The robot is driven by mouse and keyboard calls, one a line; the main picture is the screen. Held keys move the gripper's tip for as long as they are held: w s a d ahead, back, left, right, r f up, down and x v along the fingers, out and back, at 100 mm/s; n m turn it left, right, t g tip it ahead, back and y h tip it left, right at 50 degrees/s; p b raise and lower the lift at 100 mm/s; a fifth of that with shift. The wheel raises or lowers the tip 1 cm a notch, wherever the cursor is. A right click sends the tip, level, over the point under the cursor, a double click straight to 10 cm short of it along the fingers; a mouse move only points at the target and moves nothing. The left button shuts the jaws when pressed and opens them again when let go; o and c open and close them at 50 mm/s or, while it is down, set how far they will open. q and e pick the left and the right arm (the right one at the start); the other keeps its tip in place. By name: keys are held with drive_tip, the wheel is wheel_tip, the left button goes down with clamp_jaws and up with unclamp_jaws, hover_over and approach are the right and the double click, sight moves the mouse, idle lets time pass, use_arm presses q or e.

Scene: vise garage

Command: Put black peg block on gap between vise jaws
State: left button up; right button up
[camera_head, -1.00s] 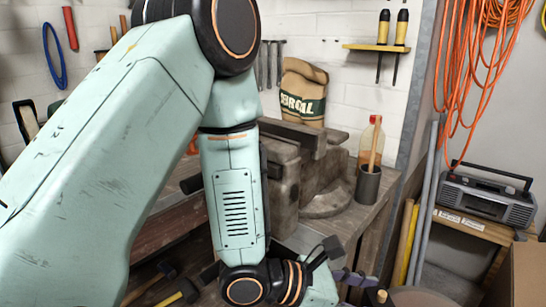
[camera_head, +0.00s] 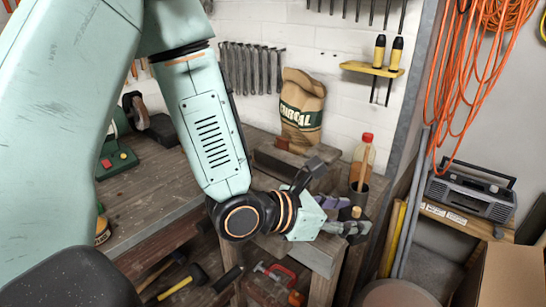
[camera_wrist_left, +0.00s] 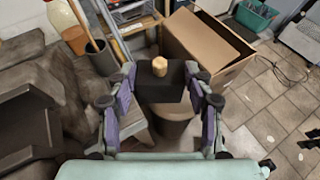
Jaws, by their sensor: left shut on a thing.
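The black peg block (camera_wrist_left: 165,88) has a light wooden peg on top and sits upright between the fingers of my left gripper (camera_wrist_left: 165,100) in the wrist view. My left gripper (camera_head: 352,227) is shut on it. In the head view the peg's tan tip shows at the fingers, and the block is mostly hidden. The grey-brown vise (camera_head: 272,158) stands on the workbench, partly behind my left arm and gripper. In the wrist view the vise (camera_wrist_left: 35,100) is at the left, apart from the block. The gap between its jaws cannot be made out clearly. My right gripper is not in view.
A dark cup (camera_head: 358,194) and a red-capped bottle (camera_head: 364,160) stand close beside the vise. A charcoal bag (camera_head: 301,112) stands behind it. A radio (camera_head: 470,190) is on a shelf at right, with a cardboard box (camera_head: 497,275) below.

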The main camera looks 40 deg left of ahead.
use_arm(q)
drive_tip(key=a+r+n+t+y+p, duration=0.2)
drive_tip(key=a+r+n+y+p, duration=0.3)
drive_tip(key=a+r+p, duration=0.7)
drive_tip(key=shift+s+a+r+n+y+p, duration=0.2)
drive_tip(key=shift+r+n+y+p, duration=0.3)
drive_tip(key=shift+r+p, duration=1.95)
